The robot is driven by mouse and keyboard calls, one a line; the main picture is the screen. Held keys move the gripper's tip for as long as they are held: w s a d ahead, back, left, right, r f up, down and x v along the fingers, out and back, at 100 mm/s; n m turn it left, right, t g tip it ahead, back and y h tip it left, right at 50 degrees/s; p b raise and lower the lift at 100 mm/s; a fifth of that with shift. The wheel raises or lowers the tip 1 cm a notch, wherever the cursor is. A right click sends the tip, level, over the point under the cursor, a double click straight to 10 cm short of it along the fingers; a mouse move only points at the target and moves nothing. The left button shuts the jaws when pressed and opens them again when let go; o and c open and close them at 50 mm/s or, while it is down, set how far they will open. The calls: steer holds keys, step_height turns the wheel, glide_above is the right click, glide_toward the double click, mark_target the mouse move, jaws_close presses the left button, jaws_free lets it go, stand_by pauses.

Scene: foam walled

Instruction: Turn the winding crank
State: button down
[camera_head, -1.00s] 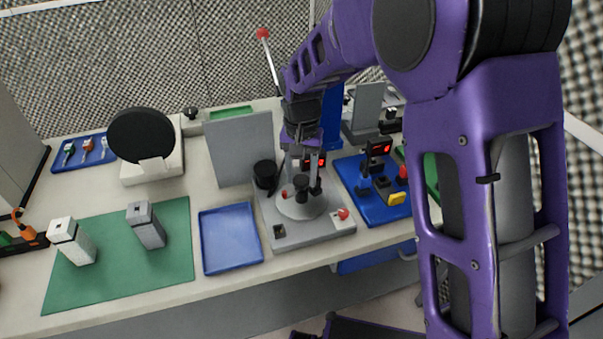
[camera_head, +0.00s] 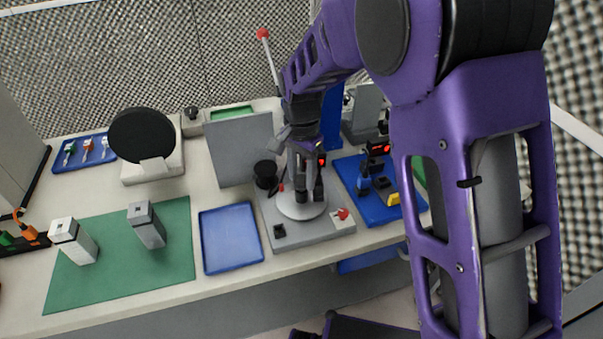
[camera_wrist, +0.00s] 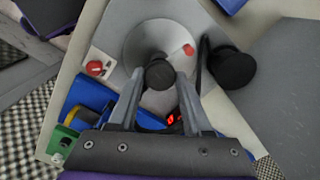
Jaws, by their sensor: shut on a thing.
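The winding crank is a grey disc (camera_head: 292,210) on a grey base (camera_head: 288,235), with a black knob that my gripper mostly hides in the head view. In the wrist view the black knob (camera_wrist: 159,74) stands above the disc (camera_wrist: 138,45), between my fingertips. My gripper (camera_head: 309,193) points down over the disc and is shut on the knob; it also shows in the wrist view (camera_wrist: 159,80). A small red mark (camera_wrist: 188,50) shows at the disc's edge.
A red knob on a white pad (camera_head: 341,216) sits at the base's front right. A black cylinder (camera_head: 265,174) and a grey upright panel (camera_head: 240,150) stand left of the disc. A blue tray (camera_head: 231,238) is to the left, a blue board (camera_head: 379,209) to the right.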

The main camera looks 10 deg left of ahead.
mark_target(302, 179)
steer(key=shift+m, duration=10.3)
steer(key=shift+m, duration=0.5)
steer(key=shift+c, duration=1.7)
jaws_free()
step_height(302, 179, up, 18)
steer(key=shift+f, duration=0.25)
